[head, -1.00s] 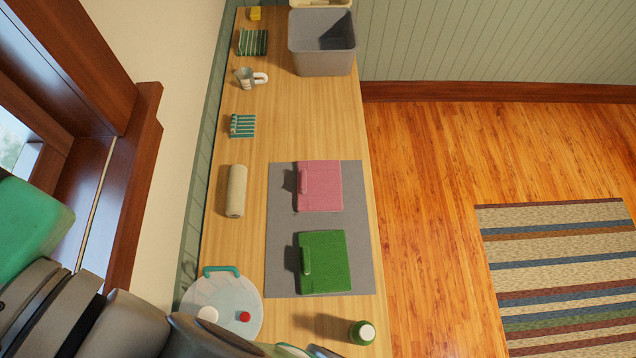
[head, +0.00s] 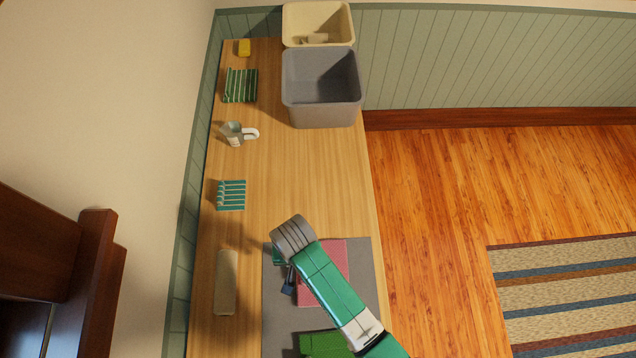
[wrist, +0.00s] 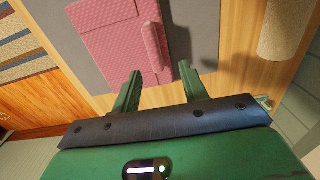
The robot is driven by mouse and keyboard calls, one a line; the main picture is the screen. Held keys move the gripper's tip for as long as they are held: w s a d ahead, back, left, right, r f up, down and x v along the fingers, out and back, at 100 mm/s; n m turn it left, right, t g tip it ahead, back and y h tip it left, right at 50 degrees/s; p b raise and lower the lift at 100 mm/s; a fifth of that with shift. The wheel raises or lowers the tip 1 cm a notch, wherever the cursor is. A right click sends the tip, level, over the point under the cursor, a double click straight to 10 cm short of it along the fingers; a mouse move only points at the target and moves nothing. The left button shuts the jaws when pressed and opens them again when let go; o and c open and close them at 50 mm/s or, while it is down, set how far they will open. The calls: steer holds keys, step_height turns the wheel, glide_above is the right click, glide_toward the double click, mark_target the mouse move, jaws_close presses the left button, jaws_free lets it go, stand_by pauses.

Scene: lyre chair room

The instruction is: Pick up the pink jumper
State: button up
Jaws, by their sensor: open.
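The pink jumper (head: 338,262) lies folded flat on the grey mat (head: 275,320), partly hidden by my arm in the head view. In the wrist view the pink jumper (wrist: 108,38) fills the upper middle, with a raised folded strip (wrist: 152,35) along its right side. My gripper (wrist: 159,70) is open and empty. Its two fingertips lie on either side of the near end of that strip in the picture; I cannot tell whether they touch it. In the head view my gripper (head: 286,272) is over the jumper's left edge, its fingers mostly hidden.
A green folded garment (head: 325,344) lies on the mat nearer me. A beige roll (head: 226,282) is left of the mat. A teal striped item (head: 231,195), a mug (head: 235,133), a green striped cloth (head: 241,86) and a grey bin (head: 320,105) stand farther along the table.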

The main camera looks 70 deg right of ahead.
steer(key=shift+s+a+f, duration=0.2)
steer(key=shift+a+f, duration=0.05)
steer(key=shift+f, duration=0.05)
step_height(320, 180, down, 2)
steer(key=shift+s+f, duration=0.2)
steer(key=shift+f, duration=1.15)
steer(key=shift+s+f, duration=0.15)
steer(key=shift+f, duration=1.15)
jaws_close()
